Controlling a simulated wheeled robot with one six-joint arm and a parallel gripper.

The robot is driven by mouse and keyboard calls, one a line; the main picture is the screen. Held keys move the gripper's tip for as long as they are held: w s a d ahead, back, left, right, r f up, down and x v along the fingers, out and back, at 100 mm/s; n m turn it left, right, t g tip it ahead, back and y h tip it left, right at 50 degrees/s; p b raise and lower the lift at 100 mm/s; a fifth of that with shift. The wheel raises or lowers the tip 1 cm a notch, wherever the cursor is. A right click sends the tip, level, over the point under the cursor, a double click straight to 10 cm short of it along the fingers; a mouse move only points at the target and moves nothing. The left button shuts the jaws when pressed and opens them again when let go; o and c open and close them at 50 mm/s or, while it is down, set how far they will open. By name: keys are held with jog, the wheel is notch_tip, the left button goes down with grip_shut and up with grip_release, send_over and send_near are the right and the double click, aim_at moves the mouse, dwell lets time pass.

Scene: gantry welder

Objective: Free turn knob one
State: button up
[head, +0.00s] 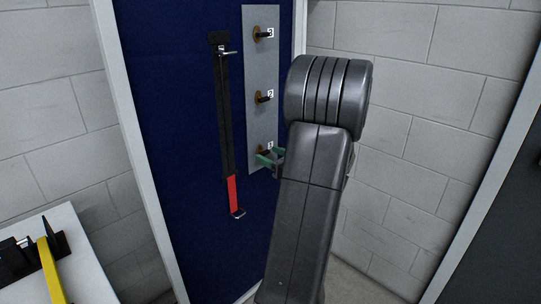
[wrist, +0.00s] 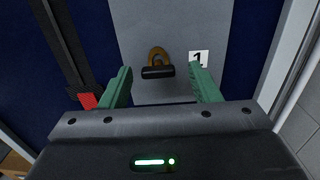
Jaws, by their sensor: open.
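Knob one is a black bar handle (wrist: 157,72) on a brass-coloured round base, beside a white label "1" in the wrist view. It is the lowest of three knobs on a grey plate (head: 262,75) in the head view. The bar lies roughly level in the wrist view. My gripper (wrist: 160,85) has green fingers, open, one to each side of the knob and apart from it. In the head view my gripper (head: 270,157) is at the bottom of the plate, and my arm hides part of it.
Knob two (head: 264,96) and knob three (head: 263,34) are above on the plate. A black strap with a red end (head: 232,192) hangs on the blue panel (head: 165,110) to the left. A white table (head: 85,255) with a yellow object stands lower left.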

jog(key=shift+w+a, duration=0.15)
jog(key=shift+a, duration=0.05)
jog(key=shift+r, duration=0.1)
jog(key=c, duration=1)
